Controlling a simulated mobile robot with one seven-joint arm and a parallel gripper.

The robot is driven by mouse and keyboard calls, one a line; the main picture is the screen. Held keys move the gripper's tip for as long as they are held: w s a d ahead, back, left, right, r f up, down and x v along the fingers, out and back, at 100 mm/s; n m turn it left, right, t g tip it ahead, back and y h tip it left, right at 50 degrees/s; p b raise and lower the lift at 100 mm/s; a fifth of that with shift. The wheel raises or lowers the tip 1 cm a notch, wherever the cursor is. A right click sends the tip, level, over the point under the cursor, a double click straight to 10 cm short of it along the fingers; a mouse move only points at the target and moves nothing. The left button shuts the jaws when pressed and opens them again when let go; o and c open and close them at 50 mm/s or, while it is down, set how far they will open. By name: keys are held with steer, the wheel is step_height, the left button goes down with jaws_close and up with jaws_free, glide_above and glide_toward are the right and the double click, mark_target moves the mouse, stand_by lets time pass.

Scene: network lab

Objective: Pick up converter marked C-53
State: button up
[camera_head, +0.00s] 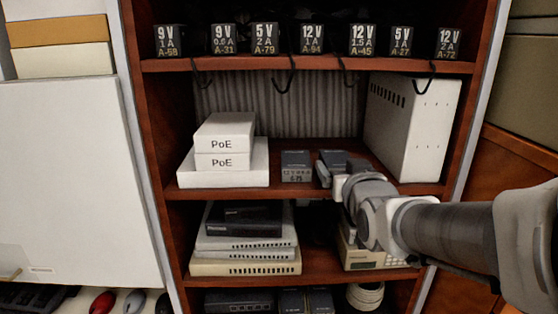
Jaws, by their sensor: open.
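Two small dark grey boxes that look like converters sit side by side on the middle shelf. The left box (296,159) has a front label that seems to end in "-75", though it is blurred. The right box (334,156) is partly covered by my gripper, and its label is hidden. I cannot read the mark C-53 anywhere. My gripper (323,173) is open in front of the right box, coming in from the right. I cannot tell whether a finger touches it.
White PoE boxes (225,145) stand left on the middle shelf (230,192), and a tall white vented case (408,125) stands right. Above, several black adapters (312,38) line the top shelf, with cables hanging down. Stacked devices (246,250) fill the lower shelf.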

mark_target(334, 156)
steer(key=shift+w+a+f+p, duration=0.1)
steer(key=shift+w+p, duration=0.3)
steer(key=shift+w, duration=1.1)
steer(key=shift+w+a+f+p, duration=0.1)
steer(key=shift+w+p, duration=0.3)
steer(key=shift+w, duration=1.1)
steer(key=shift+r, duration=0.1)
steer(key=c, duration=1.4)
